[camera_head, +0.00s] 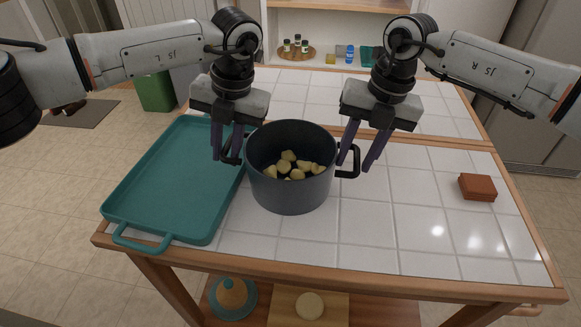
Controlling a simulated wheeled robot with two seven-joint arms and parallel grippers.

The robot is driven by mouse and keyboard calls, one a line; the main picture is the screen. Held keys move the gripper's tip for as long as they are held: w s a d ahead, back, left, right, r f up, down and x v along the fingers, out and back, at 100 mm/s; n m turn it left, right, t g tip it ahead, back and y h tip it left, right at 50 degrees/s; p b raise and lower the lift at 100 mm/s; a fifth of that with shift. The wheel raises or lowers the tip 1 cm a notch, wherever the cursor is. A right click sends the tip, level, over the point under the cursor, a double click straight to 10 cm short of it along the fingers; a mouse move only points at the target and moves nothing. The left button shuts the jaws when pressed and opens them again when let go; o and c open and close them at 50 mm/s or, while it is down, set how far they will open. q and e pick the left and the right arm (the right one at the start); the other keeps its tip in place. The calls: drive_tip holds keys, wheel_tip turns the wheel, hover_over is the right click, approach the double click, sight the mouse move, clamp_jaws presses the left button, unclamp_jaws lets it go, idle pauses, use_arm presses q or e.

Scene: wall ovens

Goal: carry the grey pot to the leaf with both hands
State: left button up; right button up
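The grey pot (291,190) stands upright on the white-tiled cart top, with several pale yellow chunks inside. Its black handles stick out to the left and right. My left gripper (226,158) is at the left handle (233,161), fingers pointing down and apart; the handle is partly hidden by them. My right gripper (355,166) is at the right handle (348,174), its fingers spread with a visible gap. I cannot tell whether either gripper touches its handle. A tiled rear panel (310,95), perhaps the leaf, lies behind a wooden strip.
A teal tray (172,135) lies left of the pot, close to it. A red-brown block (477,187) lies at the right. Small jars (304,46) stand on a shelf behind.

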use_arm(q)
drive_tip(key=c, duration=0.3)
use_arm(e)
drive_tip(key=c, duration=0.3)
use_arm(q)
clamp_jaws()
use_arm(e)
clamp_jaws()
use_arm(q)
drive_tip(key=shift+r, duration=0.15)
use_arm(e)
drive_tip(key=shift+w+r, duration=0.1)
